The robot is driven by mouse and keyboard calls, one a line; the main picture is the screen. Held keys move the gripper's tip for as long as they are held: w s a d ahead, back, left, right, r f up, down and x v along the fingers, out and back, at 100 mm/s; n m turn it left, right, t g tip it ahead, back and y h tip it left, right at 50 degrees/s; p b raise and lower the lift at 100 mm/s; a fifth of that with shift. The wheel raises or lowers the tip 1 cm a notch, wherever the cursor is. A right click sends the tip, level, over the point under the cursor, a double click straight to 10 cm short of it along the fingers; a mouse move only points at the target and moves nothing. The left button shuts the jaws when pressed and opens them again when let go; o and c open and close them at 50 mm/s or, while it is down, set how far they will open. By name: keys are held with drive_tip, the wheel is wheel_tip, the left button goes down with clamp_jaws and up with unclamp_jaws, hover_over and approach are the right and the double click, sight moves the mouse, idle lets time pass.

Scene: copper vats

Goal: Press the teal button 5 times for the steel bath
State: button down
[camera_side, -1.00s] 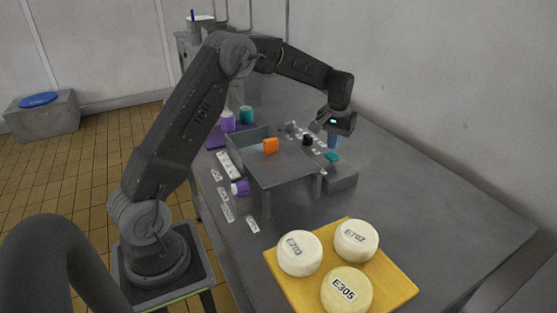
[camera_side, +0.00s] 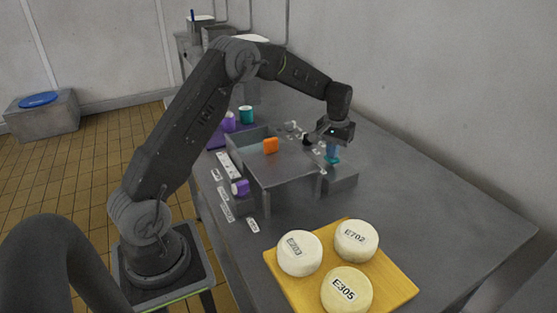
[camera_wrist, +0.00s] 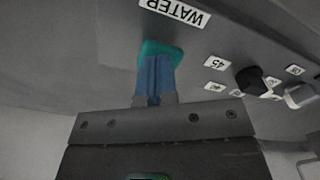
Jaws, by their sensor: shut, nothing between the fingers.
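The teal button (camera_side: 333,160) sits on the low grey ledge at the right of the steel bath (camera_side: 258,145). My gripper (camera_side: 332,151) is shut and empty, its blue fingers pointing down onto the button. In the wrist view the button (camera_wrist: 160,47) shows around the closed fingertips (camera_wrist: 155,64), beside a label reading WATER. The fingertips appear to meet the button's top; how far it is pushed in cannot be told.
A black knob (camera_wrist: 250,79) with number labels and a grey knob (camera_wrist: 299,95) are near the button. A yellow board (camera_side: 400,284) with white round pieces lies in front.

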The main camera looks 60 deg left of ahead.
drive_tip(key=shift+f, duration=0.45)
drive_tip(key=shift+r, duration=2)
